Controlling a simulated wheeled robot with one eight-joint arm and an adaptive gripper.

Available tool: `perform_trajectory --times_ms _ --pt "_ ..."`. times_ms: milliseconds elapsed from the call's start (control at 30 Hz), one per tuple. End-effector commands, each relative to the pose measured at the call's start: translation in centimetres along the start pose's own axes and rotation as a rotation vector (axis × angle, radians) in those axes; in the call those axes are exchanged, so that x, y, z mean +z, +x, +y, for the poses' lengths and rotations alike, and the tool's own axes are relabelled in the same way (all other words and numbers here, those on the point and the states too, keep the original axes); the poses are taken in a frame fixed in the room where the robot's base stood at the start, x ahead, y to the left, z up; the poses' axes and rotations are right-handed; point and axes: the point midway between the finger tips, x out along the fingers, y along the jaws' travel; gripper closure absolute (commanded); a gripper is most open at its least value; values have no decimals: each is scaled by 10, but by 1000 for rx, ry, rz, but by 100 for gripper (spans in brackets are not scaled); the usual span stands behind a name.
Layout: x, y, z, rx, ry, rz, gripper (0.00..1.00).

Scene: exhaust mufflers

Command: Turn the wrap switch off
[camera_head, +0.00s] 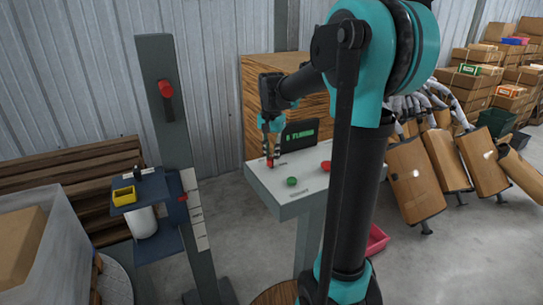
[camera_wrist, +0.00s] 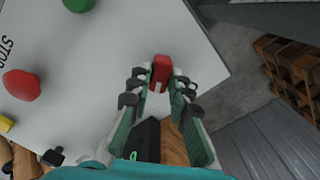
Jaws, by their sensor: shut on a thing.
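A white control panel (camera_head: 262,175) stands on a post in the middle of the head view. It also fills the left of the wrist view (camera_wrist: 85,50). A small red switch (camera_wrist: 161,67) sits near the panel's edge, and its red also shows in the head view (camera_head: 270,163). My gripper (camera_head: 271,157) points down onto the panel with its fingers around this switch. In the wrist view, the fingertips of my gripper (camera_wrist: 159,84) flank the red switch on both sides. The fingers hide part of it, and I cannot read its position or label.
The panel also holds a green button (camera_head: 292,181), a large red button (camera_wrist: 21,85) beside the word STOP, and a dark display (camera_head: 300,134) with green text. A grey post with a red knob (camera_head: 166,89) stands left.

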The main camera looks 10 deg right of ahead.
Motion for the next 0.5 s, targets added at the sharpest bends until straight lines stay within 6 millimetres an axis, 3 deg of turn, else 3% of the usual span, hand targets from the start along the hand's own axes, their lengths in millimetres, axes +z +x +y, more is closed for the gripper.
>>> perform_trajectory --times_ms 500 --pt "0 0 0 0 -488 0 100"
